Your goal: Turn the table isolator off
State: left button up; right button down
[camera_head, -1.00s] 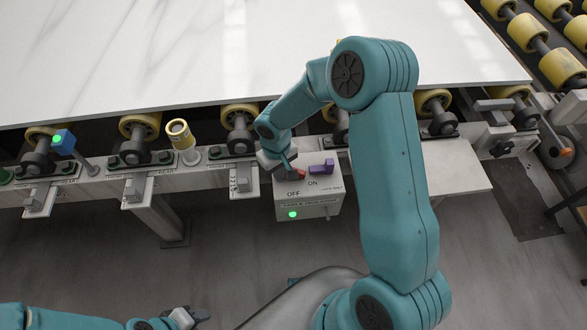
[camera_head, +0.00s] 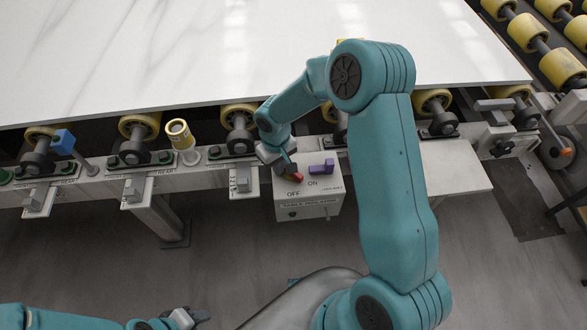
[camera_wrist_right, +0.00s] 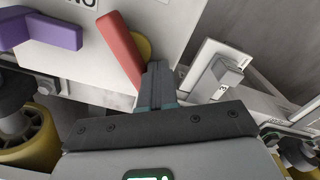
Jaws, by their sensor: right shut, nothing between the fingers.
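The table isolator is a pale grey box (camera_head: 325,205) marked OFF and ON, fixed to the front of the rail in the head view. Its red handle (camera_head: 298,178) points towards the front, near the OFF marking; it also shows in the right wrist view (camera_wrist_right: 121,48) with a yellow disc (camera_wrist_right: 142,46) behind it. The small lamp (camera_head: 292,214) on the box front is dark. My right gripper (camera_head: 291,174) is shut and empty, its tips (camera_wrist_right: 158,75) against or close beside the handle. My left gripper (camera_head: 193,315) is low in the head view; its jaws are unclear.
A purple lever (camera_head: 322,167) stands on the box right of the red handle, also in the right wrist view (camera_wrist_right: 40,34). A blue lamp post (camera_head: 64,141) and a yellow cup-topped post (camera_head: 180,135) stand on the rail. A white slab (camera_head: 230,50) lies on rollers behind.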

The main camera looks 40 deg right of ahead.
jog(key=shift+w+d, duration=0.25)
jog(key=shift+d, duration=0.1)
jog(key=shift+w+d, duration=0.15)
jog(key=shift+d, duration=0.25)
jog(key=shift+r+p, duration=2.3)
jog(key=shift+r, duration=1.75)
